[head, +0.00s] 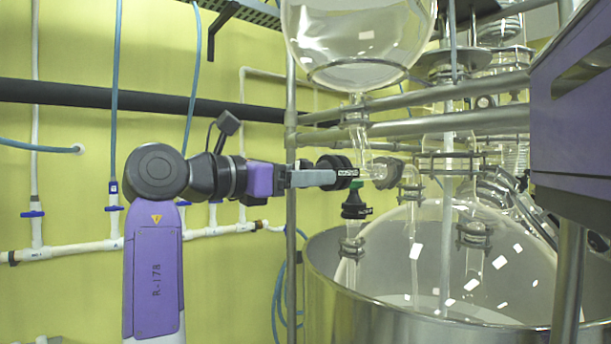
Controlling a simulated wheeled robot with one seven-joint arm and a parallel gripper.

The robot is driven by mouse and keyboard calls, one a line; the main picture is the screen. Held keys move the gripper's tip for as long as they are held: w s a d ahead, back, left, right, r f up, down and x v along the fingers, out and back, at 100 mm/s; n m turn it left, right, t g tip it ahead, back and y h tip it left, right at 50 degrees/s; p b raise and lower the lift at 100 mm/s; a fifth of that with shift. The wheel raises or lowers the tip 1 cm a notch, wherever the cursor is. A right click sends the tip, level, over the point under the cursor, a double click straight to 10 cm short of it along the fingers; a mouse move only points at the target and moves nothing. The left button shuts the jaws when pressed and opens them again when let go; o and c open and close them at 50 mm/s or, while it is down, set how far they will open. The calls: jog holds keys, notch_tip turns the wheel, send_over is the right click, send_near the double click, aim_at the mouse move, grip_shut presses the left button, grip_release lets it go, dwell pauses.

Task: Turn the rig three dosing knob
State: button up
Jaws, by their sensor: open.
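A black, ridged knob (345,164) sits on the glass valve tube (362,140) below the round glass dosing vessel (357,42), right of centre in the head view. I take it for the dosing knob; no rig number is readable. My gripper (328,178) reaches in from the left, level, with its grey fingers at the left side of the knob. The jaws are open. The near finger overlaps part of the knob, and I cannot tell whether it touches. The far finger is hidden.
A second black knob (355,205) with a green collar hangs just below. A large steel vessel (430,328) holds a glass reactor under it. Metal rails (440,125) cross behind on the right, and a vertical post (291,230) stands close to the gripper. White pipes (70,252) run along the yellow wall.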

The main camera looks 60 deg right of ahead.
jog(key=b+v, duration=0.2)
jog(key=v, duration=0.5)
jog(key=shift+a, duration=0.35)
jog(key=shift+w, duration=0.15)
dwell(6.8)
